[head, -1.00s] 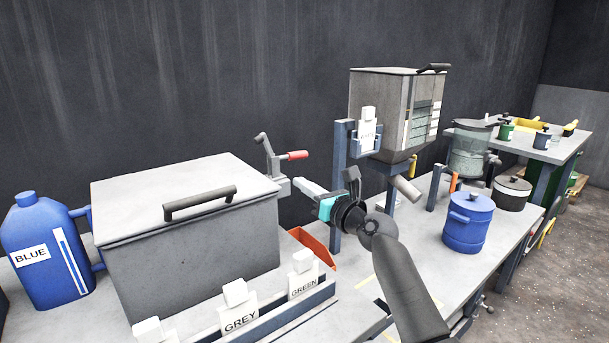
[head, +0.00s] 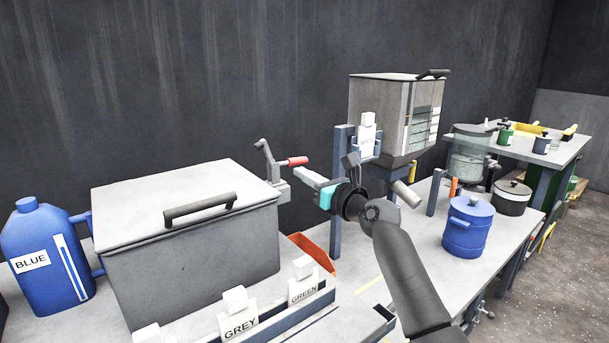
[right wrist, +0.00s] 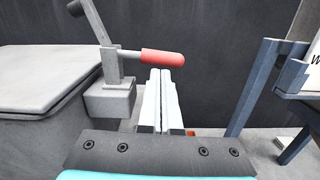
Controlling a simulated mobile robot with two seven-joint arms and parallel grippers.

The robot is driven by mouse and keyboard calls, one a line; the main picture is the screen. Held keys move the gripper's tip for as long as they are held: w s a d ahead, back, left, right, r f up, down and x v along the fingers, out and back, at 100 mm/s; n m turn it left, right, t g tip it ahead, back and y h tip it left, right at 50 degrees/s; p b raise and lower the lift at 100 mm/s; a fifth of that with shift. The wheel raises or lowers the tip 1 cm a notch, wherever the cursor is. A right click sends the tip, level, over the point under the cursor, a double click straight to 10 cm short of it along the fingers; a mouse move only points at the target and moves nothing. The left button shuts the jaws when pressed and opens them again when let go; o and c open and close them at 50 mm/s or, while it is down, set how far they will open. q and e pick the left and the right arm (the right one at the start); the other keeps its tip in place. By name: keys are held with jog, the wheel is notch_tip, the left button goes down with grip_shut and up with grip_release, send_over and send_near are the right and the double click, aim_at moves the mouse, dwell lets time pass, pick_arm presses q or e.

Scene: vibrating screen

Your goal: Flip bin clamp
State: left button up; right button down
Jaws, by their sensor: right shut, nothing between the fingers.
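The bin clamp (head: 268,166) is a grey lever fixture with a red handle (head: 296,161), mounted on the right side of the grey lidded bin (head: 195,250). The red handle also shows in the right wrist view (right wrist: 162,58), sticking out to the right. My right gripper (head: 300,175) is shut and empty, its fingertips just right of the clamp and near the red handle. In the right wrist view its closed fingers (right wrist: 161,80) point forward, with their tips right by the handle's underside; I cannot tell whether they touch it. My left gripper is not in view.
A blue jug (head: 48,258) stands left of the bin. A rack with GREY and GREEN tags (head: 240,322) is in front. A grey hopper machine (head: 385,105) on blue posts stands to the right, with a blue canister (head: 468,230) and orange tray (head: 312,250) nearby.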

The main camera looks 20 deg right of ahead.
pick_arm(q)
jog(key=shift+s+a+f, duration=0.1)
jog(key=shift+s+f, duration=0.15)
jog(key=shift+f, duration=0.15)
pick_arm(e)
jog(key=shift+d+r, duration=0.1)
pick_arm(q)
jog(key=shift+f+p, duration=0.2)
jog(key=shift+p, duration=0.1)
pick_arm(e)
jog(key=shift+r+n, duration=0.1)
jog(key=shift+n, duration=0.2)
